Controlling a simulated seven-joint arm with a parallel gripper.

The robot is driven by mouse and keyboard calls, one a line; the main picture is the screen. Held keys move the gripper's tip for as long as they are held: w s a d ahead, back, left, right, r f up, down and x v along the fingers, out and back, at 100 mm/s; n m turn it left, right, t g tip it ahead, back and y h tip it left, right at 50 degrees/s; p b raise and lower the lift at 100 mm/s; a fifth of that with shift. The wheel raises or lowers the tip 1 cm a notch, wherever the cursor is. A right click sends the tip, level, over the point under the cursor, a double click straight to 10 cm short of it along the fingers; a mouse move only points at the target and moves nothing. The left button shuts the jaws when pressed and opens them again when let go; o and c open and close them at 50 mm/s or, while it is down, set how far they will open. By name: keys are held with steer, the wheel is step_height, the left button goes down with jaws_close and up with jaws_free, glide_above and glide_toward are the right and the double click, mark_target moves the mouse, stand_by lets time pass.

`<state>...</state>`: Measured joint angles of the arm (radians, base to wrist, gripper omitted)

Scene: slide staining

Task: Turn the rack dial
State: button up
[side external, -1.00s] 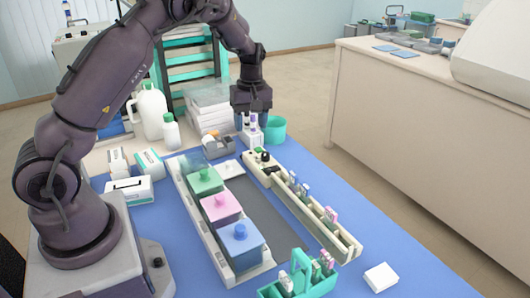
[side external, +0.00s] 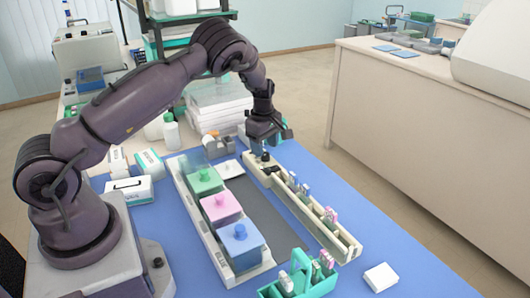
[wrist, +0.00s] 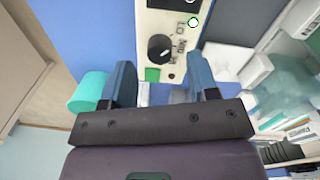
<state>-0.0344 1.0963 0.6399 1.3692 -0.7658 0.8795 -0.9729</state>
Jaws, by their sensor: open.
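The rack dial is a round black knob (wrist: 160,47) on the cream end panel of the long slide rack (wrist: 182,42). Lettering sits beside the knob in the wrist view. The dial (side external: 266,157) also shows small in the side view, at the rack's far end. My gripper (wrist: 161,70) is open and empty, its two blue fingers spread to either side of the panel's end in the picture. The dial lies just beyond the fingertips, between their lines. In the side view my gripper (side external: 267,143) hangs above the dial, apparently not touching it.
A green square (wrist: 152,74) and a green-ringed light (wrist: 193,21) are near the dial. A teal cup (wrist: 88,91) stands close outside one finger. Staining jars with green (side external: 204,181), pink (side external: 220,208) and blue (side external: 240,246) lids stand left of the rack.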

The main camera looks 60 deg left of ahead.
mark_target(265, 157)
steer(key=shift+f, duration=1.4)
steer(key=c, duration=0.9)
steer(key=shift+w+m, duration=0.1)
steer(key=shift+m, duration=0.2)
steer(key=m, duration=0.4)
steer(key=shift+a+m, duration=0.1)
steer(key=shift+m, duration=0.2)
steer(key=shift+m+h, duration=0.3)
steer(key=shift+m, duration=1.9)
